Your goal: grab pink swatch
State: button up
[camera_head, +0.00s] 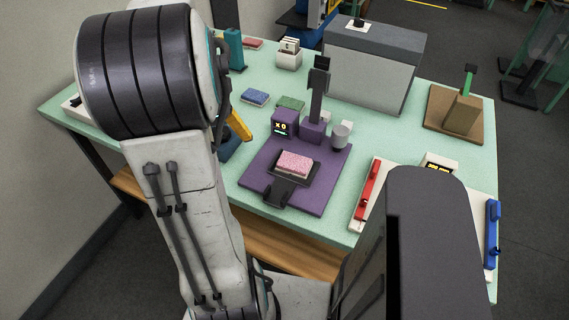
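The pink swatch (294,164) is a small speckled pink block. It lies flat on a dark tray (313,178) that sits on the purple base plate (325,195) of a device at the middle of the table. A dark handle-like part juts from the tray's front. The swatch's top is in plain sight and nothing grips it. My white arm fills the left of the picture, apart from the swatch. I cannot make out my gripper or its fingers in this view.
A purple display (284,124) and post stand behind the swatch. Blue (255,97) and green (290,103) swatches lie farther back on the pale green table (390,140). A red-handled white fixture (367,193) is to the right. A large grey box (370,68) stands at the back.

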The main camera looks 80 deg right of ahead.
aim_at(293, 165)
jog(key=s+d+f+m, duration=0.2)
jog(key=s+m, duration=0.1)
jog(key=s, duration=0.2)
jog(key=s+d+f+m, duration=0.2)
jog(key=s+d+m, duration=0.1)
jog(key=s+m, duration=0.1)
jog(key=s+d+f+m+y+b, duration=0.1)
jog(key=s+d+f+m, duration=0.1)
jog(key=s, duration=0.4)
jog(key=shift+s+d+f+m, duration=0.25)
jog(key=shift+d+f+m, duration=0.15)
jog(key=shift+f+m, duration=0.3)
jog(key=shift+s+f, duration=0.2)
jog(key=shift+f, duration=0.4)
jog(key=shift+s+a+f+p, duration=0.1)
jog(key=shift+f+p, duration=0.25)
jog(key=shift+f, duration=2.55)
jog(key=c, duration=0.9)
jog(key=shift+o, duration=0.2)
jog(key=shift+r, duration=0.1)
